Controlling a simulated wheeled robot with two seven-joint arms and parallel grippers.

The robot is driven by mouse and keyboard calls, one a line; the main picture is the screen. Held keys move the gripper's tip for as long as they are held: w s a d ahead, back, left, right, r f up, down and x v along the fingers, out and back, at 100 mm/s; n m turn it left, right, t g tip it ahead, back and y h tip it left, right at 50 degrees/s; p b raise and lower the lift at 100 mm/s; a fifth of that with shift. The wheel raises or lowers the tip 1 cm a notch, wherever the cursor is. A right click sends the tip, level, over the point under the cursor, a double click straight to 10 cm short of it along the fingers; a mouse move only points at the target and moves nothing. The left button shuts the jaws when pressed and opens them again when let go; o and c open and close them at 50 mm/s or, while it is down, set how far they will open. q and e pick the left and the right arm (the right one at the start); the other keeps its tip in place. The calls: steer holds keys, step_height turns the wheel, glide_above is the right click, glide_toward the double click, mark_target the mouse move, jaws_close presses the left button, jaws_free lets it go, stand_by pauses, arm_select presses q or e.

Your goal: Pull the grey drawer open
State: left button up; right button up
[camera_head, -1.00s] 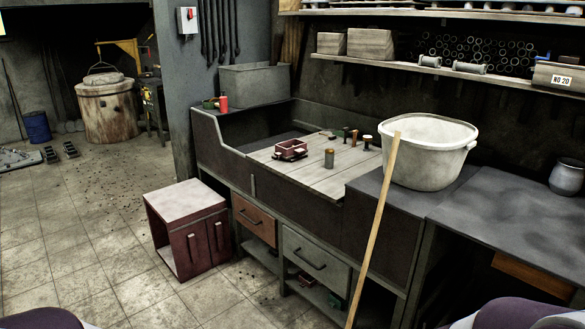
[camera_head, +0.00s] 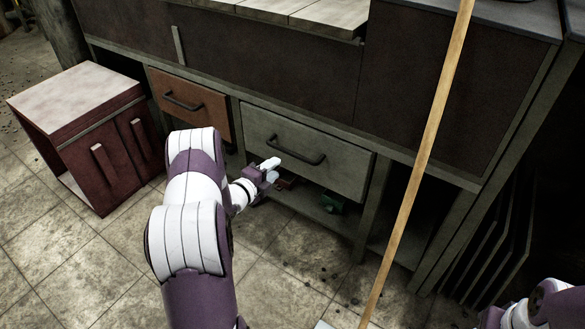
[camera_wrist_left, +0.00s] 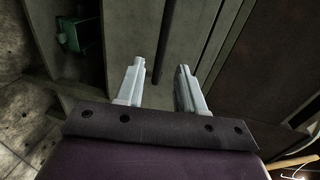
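The grey drawer (camera_head: 345,165) is in the bench front in the head view, right of an orange-brown drawer. Its front looks flush with the frame. It has a dark bar handle (camera_head: 295,154). My left gripper (camera_head: 270,167) is just below and left of this handle, in front of the drawer. In the left wrist view, the two pale fingers of my left gripper (camera_wrist_left: 160,76) are apart, with the dark handle bar (camera_wrist_left: 166,40) showing between their tips. I cannot tell whether they touch it. My right gripper is not in view; part of my right arm shows at lower right.
The orange-brown drawer (camera_head: 188,101) and a red cabinet (camera_head: 105,150) stand to the left. A wooden pole (camera_head: 420,160) leans right of the grey drawer. A green object (camera_head: 332,203) lies on the shelf below. The floor in front is mostly clear.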

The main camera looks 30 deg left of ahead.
mark_target(293, 154)
arm_select(q)
steer(key=b+x, duration=0.2)
steer(key=x, duration=0.3)
steer(key=b+x, duration=0.1)
steer(key=x, duration=0.5)
steer(key=shift+r+b, duration=0.2)
steer(key=shift+b, duration=0.2)
jaws_close()
